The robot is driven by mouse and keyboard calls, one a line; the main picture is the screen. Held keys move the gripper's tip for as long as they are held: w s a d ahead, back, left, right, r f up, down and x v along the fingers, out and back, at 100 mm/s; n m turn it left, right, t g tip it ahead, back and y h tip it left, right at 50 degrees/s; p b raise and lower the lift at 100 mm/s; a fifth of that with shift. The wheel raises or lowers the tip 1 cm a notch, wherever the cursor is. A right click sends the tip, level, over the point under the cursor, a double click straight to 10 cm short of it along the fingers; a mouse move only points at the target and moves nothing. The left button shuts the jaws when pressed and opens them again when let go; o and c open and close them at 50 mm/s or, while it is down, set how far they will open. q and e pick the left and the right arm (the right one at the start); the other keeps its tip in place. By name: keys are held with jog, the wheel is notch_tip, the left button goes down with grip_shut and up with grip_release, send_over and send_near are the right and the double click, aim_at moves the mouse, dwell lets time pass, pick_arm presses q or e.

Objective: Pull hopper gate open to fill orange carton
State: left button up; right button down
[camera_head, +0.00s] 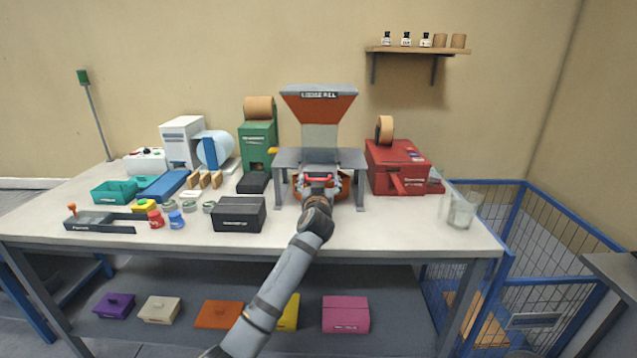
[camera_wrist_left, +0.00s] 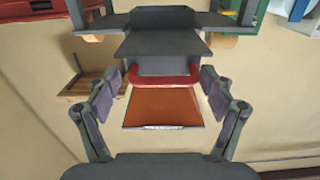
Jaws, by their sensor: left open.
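The hopper (camera_head: 319,105), orange and grey with a clear neck, stands on a grey stand (camera_head: 347,158) at the back middle of the table. The gate's red handle (camera_head: 320,176) shows at the front of the stand, and also in the left wrist view (camera_wrist_left: 165,81). My left gripper (camera_head: 319,187) is open in front of it; in the left wrist view its fingers (camera_wrist_left: 160,92) are on either side of the handle, with gaps visible. The orange carton (camera_head: 345,188) sits under the stand, mostly hidden by my gripper.
A red machine (camera_head: 398,165) stands right of the stand, with a glass (camera_head: 462,212) near the right table edge. A black box (camera_head: 239,213) and a green machine (camera_head: 257,145) stand left. Closed coloured boxes lie on the lower shelf (camera_head: 390,290).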

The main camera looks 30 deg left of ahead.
pick_arm(q)
jog(key=v, duration=1.2)
pick_arm(e)
jog(key=shift+s+d, duration=0.2)
jog(key=shift+s, duration=0.25)
jog(key=shift+s+d, duration=0.2)
jog(key=shift+s, duration=0.25)
